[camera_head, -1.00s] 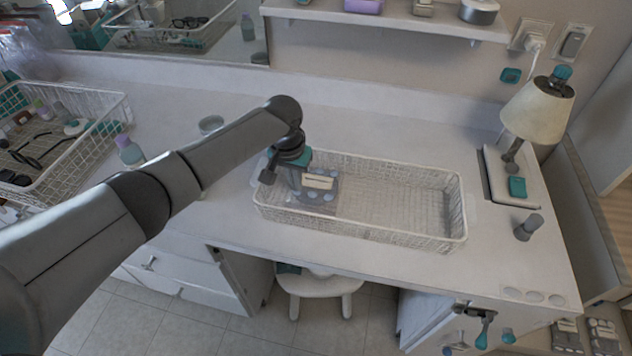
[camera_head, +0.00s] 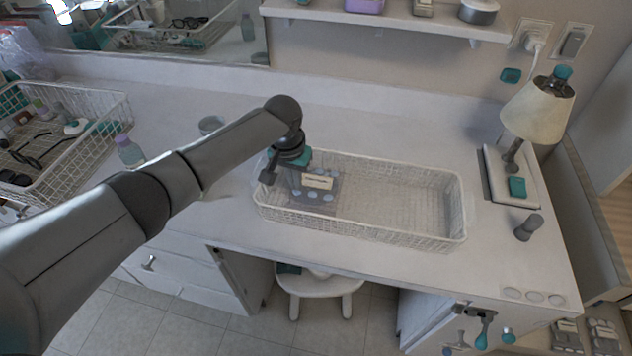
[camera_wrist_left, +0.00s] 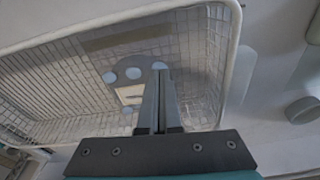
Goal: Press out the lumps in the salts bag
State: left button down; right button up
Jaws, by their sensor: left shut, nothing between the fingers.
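The salts bag (camera_head: 319,184), grey with pale blue dots and a cream label, lies in the left end of the white wire basket (camera_head: 405,239) on the counter. In the left wrist view the bag (camera_wrist_left: 112,56) shows its blue dots just beyond my fingers. My left gripper (camera_head: 295,186) points down into the basket at the bag's left part. In the left wrist view its fingers (camera_wrist_left: 160,72) are together, with nothing between them, and overlap the bag. I cannot tell whether the tips touch it. My right gripper is not in view.
The right part of the basket is empty. A second wire basket (camera_head: 98,92) with glasses and small items stands at the left, beside a lilac-capped bottle (camera_head: 130,152). A lamp (camera_head: 538,110) and a grey cylinder (camera_head: 529,227) stand at the right. A shelf (camera_head: 390,20) is above.

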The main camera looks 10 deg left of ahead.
pick_arm(q)
jog(key=shift+f+b, duration=0.35)
jog(key=shift+f, duration=0.35)
jog(key=shift+s+f+p, duration=0.2)
jog(key=shift+s+p, duration=0.05)
jog(key=shift+p, duration=0.15)
dwell(1.2)
jog(key=shift+w+r+p, duration=0.15)
jog(key=shift+r+p, duration=1.15)
jog(key=shift+p, duration=0.05)
jog(key=shift+w, duration=0.1)
jog(key=w+b, duration=0.2)
jog(key=b, duration=0.1)
jog(key=w+b, duration=0.2)
jog(key=b, duration=0.2)
jog(key=w+b, duration=0.3)
jog(key=shift+d+f, duration=0.2)
jog(key=shift+f, duration=0.15)
jog(key=shift+w+b, duration=0.25)
jog(key=shift+b, duration=0.45)
jog(key=shift+r, duration=0.2)
